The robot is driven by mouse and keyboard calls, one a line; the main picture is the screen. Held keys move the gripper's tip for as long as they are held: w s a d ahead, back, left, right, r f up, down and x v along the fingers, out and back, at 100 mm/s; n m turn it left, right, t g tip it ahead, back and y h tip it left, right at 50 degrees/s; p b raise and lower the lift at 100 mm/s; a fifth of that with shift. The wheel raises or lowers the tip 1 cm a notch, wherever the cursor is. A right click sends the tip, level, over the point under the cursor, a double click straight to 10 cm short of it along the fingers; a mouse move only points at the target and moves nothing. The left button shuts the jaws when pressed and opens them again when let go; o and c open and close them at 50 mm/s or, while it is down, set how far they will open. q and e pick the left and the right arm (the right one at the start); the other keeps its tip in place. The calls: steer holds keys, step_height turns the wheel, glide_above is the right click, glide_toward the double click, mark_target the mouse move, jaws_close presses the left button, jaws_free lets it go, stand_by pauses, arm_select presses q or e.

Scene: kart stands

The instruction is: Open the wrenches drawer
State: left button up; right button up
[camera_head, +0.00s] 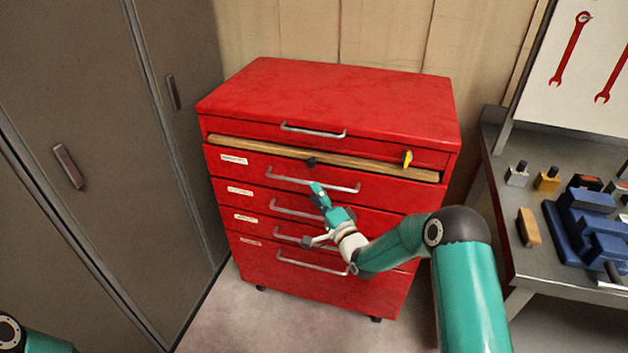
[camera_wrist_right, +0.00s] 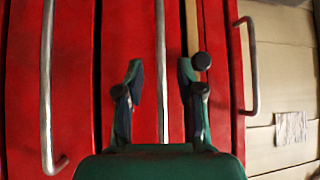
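The red tool cabinet (camera_head: 330,95) stands in the middle of the head view, with several drawers bearing small white labels too small to read. The uppermost labelled drawer (camera_head: 232,160) is slightly open, showing a strip of its wooden inside. Its silver handle (camera_head: 290,178) runs along its front. My right gripper (camera_head: 318,192) is at this handle, right of its middle. In the right wrist view, the gripper (camera_wrist_right: 161,80) is open, with the handle (camera_wrist_right: 160,35) between its fingers and a gap on each side. My left gripper is out of view.
A grey locker (camera_head: 100,150) stands close on the left. On the right, a workbench (camera_head: 515,215) holds a blue vice (camera_head: 590,225) and small blocks, below a panel with red wrenches (camera_head: 570,48). A yellow item (camera_head: 407,158) shows in the drawer gap. Floor is clear before the cabinet.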

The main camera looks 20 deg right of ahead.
mark_target(309, 182)
steer(key=shift+x, duration=2.4)
steer(key=shift+c, duration=0.3)
jaws_close()
